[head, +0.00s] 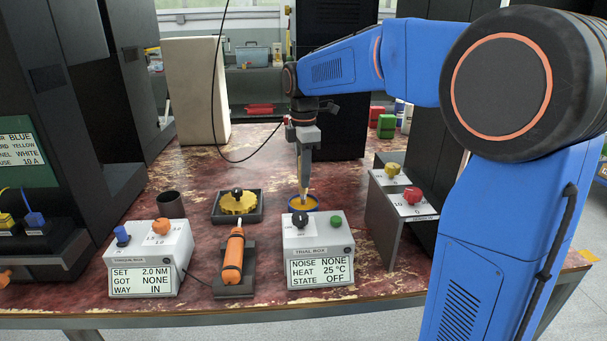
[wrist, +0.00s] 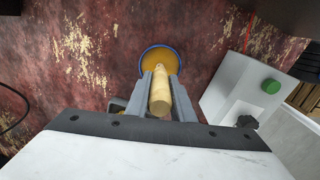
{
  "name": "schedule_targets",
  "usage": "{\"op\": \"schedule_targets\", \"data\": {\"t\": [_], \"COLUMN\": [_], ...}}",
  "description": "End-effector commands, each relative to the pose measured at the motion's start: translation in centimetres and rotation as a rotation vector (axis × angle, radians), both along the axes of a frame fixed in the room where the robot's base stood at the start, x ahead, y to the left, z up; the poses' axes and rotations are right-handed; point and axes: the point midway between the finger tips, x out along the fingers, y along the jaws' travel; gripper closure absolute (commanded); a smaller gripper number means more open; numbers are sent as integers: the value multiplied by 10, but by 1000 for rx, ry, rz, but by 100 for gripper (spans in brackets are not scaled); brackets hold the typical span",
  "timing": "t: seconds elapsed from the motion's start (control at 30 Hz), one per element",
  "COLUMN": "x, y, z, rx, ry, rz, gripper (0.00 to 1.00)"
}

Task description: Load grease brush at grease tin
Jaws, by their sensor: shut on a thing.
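The grease tin (head: 312,202) is a round, shallow tin with a blue rim and yellow-brown grease. It stands on the table behind the trial box, and it also shows in the wrist view (wrist: 151,59). My gripper (head: 304,180) points down over the tin and is shut on the grease brush. The brush's pale wooden handle (wrist: 159,95) lies between the jaws in the wrist view. Its lower end reaches to the grease in the tin. I cannot tell how deep the tip goes.
The trial box (head: 318,245) stands just in front of the tin. A black tray with a yellow gear (head: 238,202), an orange screwdriver (head: 233,255) in a stand, and a torque box (head: 150,255) are to the left. A grey bracket with knobs (head: 400,200) stands to the right.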

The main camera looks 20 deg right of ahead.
Motion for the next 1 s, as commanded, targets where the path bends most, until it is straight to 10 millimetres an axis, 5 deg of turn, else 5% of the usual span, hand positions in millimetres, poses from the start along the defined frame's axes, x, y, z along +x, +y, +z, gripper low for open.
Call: {"op": "schedule_targets", "data": {"t": [0.33,1.0], "x": [0,0], "y": [0,0], "z": [1,46], "rx": [-1,0], "ry": [4,0], "rz": [0,0], "gripper": [100,100]}}
